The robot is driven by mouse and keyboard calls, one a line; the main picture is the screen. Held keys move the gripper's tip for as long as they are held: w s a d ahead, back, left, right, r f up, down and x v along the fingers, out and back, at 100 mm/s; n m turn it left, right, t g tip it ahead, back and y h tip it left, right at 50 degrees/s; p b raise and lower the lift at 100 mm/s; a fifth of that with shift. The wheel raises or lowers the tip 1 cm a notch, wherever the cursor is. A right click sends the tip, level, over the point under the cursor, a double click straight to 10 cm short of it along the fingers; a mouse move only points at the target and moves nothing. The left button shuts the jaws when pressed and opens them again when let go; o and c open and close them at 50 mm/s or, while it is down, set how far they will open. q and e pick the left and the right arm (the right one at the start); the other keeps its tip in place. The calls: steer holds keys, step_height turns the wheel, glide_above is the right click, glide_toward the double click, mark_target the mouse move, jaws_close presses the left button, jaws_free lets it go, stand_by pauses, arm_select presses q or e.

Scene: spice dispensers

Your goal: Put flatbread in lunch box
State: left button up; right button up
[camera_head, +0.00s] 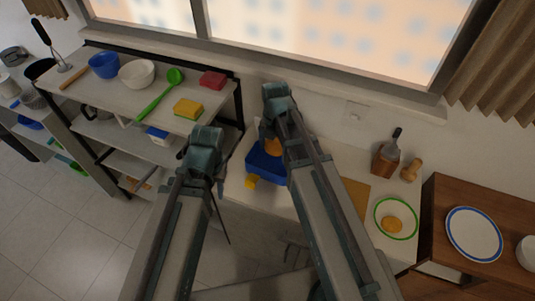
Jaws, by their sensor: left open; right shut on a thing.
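The blue lunch box (264,168) stands on the counter in the middle of the head view, partly hidden behind my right arm. An orange-brown flatbread (270,146) shows above the lunch box, beside my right arm. My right gripper (272,127) is shut on this flatbread; its fingers are mostly hidden by the arm. Whether the flatbread touches the box cannot be told.
A shelf (139,97) at the left bears bowls, a green spoon, a sponge (188,109) and a red box (212,79). A wooden utensil holder (385,160) stands at the back right. A blue-rimmed plate (474,233) sits on the brown cabinet.

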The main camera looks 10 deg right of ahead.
steer(key=shift+f, duration=0.1)
step_height(320, 180, down, 6)
steer(key=b, duration=0.6)
steer(key=o, duration=1.1)
steer(key=shift+r, duration=0.2)
step_height(320, 180, up, 14)
steer(key=p, duration=1.4)
steer(key=shift+f, duration=0.1)
steer(key=shift+f, duration=0.1)
